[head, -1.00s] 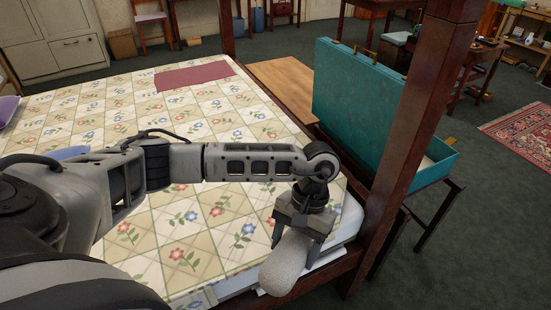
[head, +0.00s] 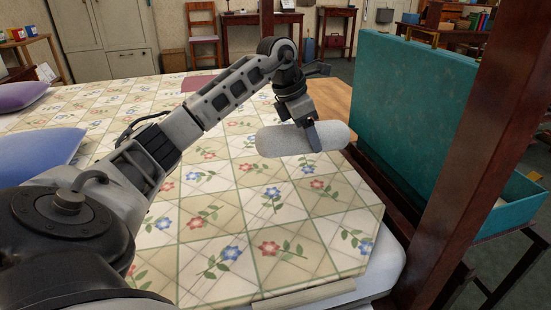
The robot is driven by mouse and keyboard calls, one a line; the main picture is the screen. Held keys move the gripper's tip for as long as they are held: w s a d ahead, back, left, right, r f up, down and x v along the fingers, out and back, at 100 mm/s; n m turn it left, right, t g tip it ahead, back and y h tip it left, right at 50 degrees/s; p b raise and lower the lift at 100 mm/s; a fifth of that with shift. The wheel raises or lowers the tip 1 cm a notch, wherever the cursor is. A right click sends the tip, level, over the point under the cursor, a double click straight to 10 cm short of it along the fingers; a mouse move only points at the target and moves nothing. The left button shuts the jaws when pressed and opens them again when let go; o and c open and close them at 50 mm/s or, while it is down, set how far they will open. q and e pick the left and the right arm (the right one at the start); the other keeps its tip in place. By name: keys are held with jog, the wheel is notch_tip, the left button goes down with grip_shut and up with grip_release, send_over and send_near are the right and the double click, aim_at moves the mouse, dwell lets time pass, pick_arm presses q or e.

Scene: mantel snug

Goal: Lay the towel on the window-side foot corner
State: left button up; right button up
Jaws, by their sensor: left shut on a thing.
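A rolled grey-white towel (head: 275,141) is held in my left gripper (head: 309,128), which is shut on its middle. The towel lies level, its length running left to right, and appears to be above the bed with the floral quilt (head: 250,225). The near right corner of the bed (head: 375,215) is bare and shows below and right of the towel. My right gripper is not in view.
A dark wooden bedpost (head: 470,170) stands at the right. An open teal case (head: 415,110) stands beyond the bed's right edge, near a wooden bench (head: 332,97). Purple (head: 20,95) and blue (head: 40,152) pillows lie at the left. A folded maroon cloth (head: 197,86) lies at the far edge.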

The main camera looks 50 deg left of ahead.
pick_arm(q)
jog(key=shift+n, duration=0.3)
jog(key=f+b, duration=0.1)
jog(key=f, duration=0.2)
jog(key=f+b, duration=0.1)
jog(key=f, duration=0.2)
jog(key=shift+a, duration=0.2)
notch_tip(320, 180, down, 4)
jog(key=shift+r+b, duration=0.1)
jog(key=shift+b, duration=0.5)
jog(key=shift+r, duration=0.1)
jog(key=o, duration=1.1)
jog(key=shift+o, duration=0.2)
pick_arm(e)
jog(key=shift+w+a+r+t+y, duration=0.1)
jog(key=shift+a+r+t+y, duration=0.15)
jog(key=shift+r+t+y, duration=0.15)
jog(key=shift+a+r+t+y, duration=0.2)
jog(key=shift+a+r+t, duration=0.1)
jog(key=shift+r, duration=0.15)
